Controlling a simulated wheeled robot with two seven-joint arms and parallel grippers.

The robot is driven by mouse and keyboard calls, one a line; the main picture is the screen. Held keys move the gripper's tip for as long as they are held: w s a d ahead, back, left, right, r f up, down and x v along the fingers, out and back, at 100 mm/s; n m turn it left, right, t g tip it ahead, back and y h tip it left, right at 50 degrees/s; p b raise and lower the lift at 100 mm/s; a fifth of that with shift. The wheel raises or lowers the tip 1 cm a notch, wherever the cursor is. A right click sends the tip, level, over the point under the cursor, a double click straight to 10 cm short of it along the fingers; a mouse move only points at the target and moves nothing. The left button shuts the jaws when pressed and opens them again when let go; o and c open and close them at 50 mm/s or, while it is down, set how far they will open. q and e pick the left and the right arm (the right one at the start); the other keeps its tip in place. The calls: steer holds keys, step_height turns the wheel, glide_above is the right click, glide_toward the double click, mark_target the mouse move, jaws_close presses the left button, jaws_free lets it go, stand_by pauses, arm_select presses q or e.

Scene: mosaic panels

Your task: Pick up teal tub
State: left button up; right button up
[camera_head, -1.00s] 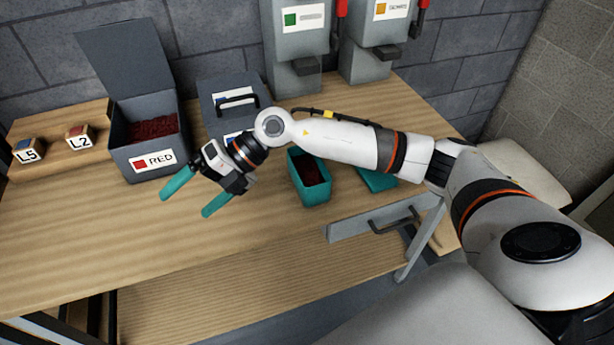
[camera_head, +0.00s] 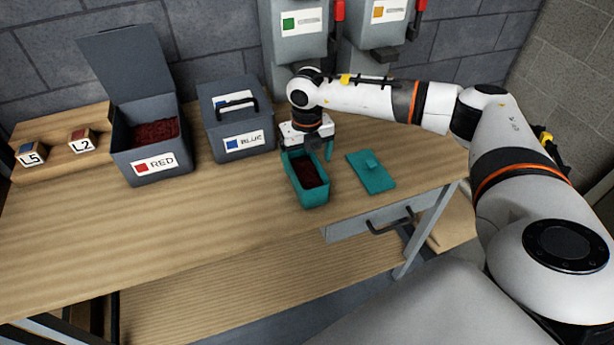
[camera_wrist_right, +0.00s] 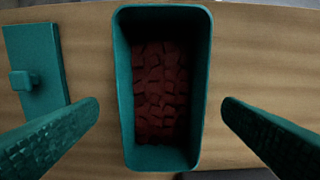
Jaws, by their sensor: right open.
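The teal tub (camera_head: 318,197) stands upright and open on the workbench, with dark red pieces inside. In the right wrist view the tub (camera_wrist_right: 162,158) lies between my two teal fingers, with a gap on each side. My right gripper (camera_head: 308,150) is open and empty, pointing down over the far end of the tub; it also shows in the right wrist view (camera_wrist_right: 160,115). The teal lid (camera_head: 378,180) lies flat on the bench to the right of the tub and shows in the right wrist view (camera_wrist_right: 48,85). My left gripper is not in view.
A grey box marked RED (camera_head: 156,172) stands open at the left, and a closed box marked BLUE (camera_head: 240,143) stands beside it. Dispensers (camera_head: 298,45) stand at the back. A drawer (camera_head: 345,230) is at the bench's front edge. The front left bench is clear.

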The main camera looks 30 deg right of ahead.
mark_target(307, 186)
steer(key=shift+s+f+p, duration=0.1)
steer(key=shift+f+p, duration=0.25)
steer(key=shift+f, duration=0.05)
step_height(307, 186, down, 4)
steer(key=shift+s+a+r+p, duration=0.1)
steer(key=shift+r+p, duration=0.05)
steer(key=shift+p, duration=0.55)
steer(key=shift+f, duration=0.35)
steer(key=shift+c, duration=0.3)
